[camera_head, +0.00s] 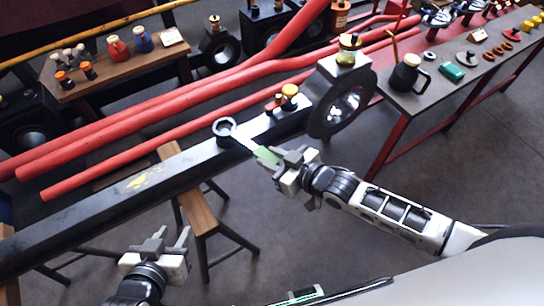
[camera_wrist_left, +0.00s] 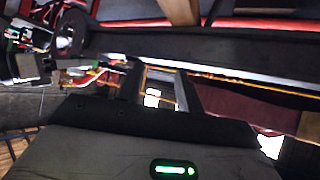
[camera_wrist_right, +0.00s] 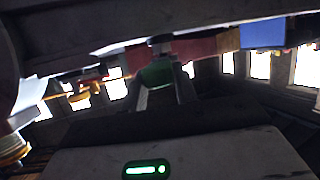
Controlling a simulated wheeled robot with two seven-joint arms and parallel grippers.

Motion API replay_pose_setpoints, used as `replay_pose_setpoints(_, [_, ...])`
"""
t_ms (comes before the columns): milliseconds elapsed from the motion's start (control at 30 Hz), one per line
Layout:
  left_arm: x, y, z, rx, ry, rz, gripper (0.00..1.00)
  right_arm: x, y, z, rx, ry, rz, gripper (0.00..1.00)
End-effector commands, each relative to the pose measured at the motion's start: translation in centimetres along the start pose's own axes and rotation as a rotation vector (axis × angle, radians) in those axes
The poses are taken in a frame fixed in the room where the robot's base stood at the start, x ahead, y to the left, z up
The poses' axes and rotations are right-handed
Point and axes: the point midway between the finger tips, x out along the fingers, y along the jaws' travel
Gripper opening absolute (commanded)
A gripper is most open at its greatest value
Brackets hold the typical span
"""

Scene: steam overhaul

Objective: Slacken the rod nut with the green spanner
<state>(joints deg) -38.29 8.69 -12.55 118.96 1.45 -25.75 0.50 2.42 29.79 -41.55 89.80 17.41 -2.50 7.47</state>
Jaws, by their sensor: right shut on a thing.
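My right gripper (camera_head: 282,163) is shut on the green handle of the green spanner (camera_head: 265,154), beside the near edge of the long dark rod (camera_head: 120,201). The spanner's grey ring end (camera_head: 224,128) is over the rod's top edge; I cannot tell whether it is around a nut. Small fittings with a brass cap (camera_head: 290,90) stand on the rod near its big ring-shaped end (camera_head: 343,110). In the right wrist view the green handle (camera_wrist_right: 157,73) is between the fingers. My left gripper (camera_head: 171,237) is open and empty, below the rod.
Red pipes (camera_head: 120,132) run behind the rod. A grey bench (camera_head: 415,95) at the right holds a dark jug (camera_head: 405,75) and several small parts. A wooden bench (camera_head: 115,68) with pots is at the back left. A wooden trestle (camera_head: 198,212) stands under the rod.

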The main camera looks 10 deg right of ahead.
Motion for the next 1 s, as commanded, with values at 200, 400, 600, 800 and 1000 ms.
replay_pose_setpoints(200, [0.0, 0.0, 0.0, 0.0, 0.0, 0.0, 0.36, 0.1, 0.0, -0.3, -0.001, 0.009, 0.0, 0.0])
replay_pose_setpoints(400, [0.2, 0.0, 0.2, -0.003, 0.001, 0.001, 0.36, 0.2, 0.0, 0.0, 0.0, 0.009, 0.0, 0.0])
replay_pose_setpoints(600, [0.3, 0.1, 0.2, -0.008, 0.007, 0.003, 0.36, 0.4, 0.0, 0.5, 0.0, 0.009, 0.0, 0.0])
replay_pose_setpoints(800, [0.5, 0.2, 0.0, -0.02, 0.021, 0.006, 0.36, 0.6, 0.0, 1.1, 0.0, 0.009, 0.0, 0.0])
replay_pose_setpoints(1000, [0.6, 0.3, 0.1, -0.029, 0.025, 0.009, 0.36, 0.8, 0.0, 1.6, 0.0, 0.009, 0.0, 0.0])
